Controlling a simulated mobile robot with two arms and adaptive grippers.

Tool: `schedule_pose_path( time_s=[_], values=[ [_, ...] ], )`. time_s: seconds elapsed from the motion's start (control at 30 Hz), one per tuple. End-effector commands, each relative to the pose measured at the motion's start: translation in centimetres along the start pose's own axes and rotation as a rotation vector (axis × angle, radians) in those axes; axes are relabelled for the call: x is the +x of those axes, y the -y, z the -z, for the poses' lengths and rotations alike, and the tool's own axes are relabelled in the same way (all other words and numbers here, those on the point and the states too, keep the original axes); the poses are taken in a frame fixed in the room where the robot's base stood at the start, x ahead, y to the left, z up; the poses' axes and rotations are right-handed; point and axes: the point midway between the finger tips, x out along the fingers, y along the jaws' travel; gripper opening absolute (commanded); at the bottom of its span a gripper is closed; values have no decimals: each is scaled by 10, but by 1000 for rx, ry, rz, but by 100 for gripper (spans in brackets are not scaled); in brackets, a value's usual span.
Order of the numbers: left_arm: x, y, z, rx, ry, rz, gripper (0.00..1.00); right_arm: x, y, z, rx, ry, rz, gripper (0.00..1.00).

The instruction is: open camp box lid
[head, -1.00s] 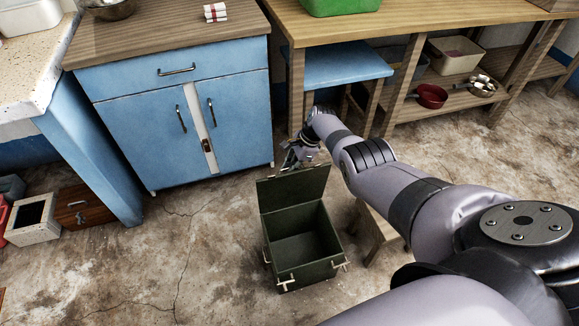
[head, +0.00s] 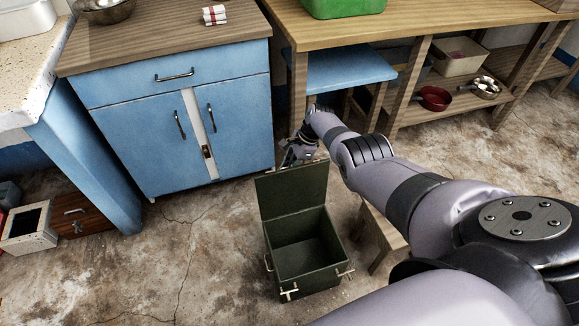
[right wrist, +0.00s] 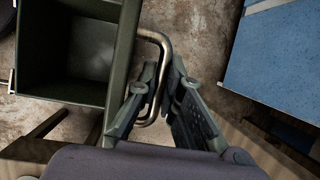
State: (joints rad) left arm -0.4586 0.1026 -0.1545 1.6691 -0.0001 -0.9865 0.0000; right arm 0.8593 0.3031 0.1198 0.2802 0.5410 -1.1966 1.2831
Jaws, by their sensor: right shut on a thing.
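The dark green camp box (head: 313,278) stands on the floor with its empty inside showing from above. Its lid (head: 291,190) stands up at the back, roughly upright, so the box is open. My right gripper (head: 298,152) is behind the lid's top edge, partly hidden by it. In the right wrist view, my right gripper (right wrist: 160,85) is shut on a bent metal handle (right wrist: 160,42) at the lid's edge. The box's open inside (right wrist: 78,50) shows at the left there. My left gripper is out of view.
A blue cabinet (head: 160,150) stands behind and left of the box. A wooden stool (head: 380,236) is close at its right, under my arm. A blue stool (head: 347,68) stands behind my gripper. Bare floor (head: 190,250) lies left of the box.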

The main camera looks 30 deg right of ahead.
Motion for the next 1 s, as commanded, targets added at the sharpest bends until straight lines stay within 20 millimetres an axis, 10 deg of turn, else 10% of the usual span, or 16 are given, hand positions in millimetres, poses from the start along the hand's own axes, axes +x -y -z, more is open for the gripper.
schedule_pose_path(
  time_s=[0.2, 1.0],
  values=[
    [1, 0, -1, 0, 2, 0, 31, -1, 6, -1, 0, 1, 23, 17],
    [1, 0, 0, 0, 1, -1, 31, -24, 5, 1, -1, -3, 22, 17]
  ],
)
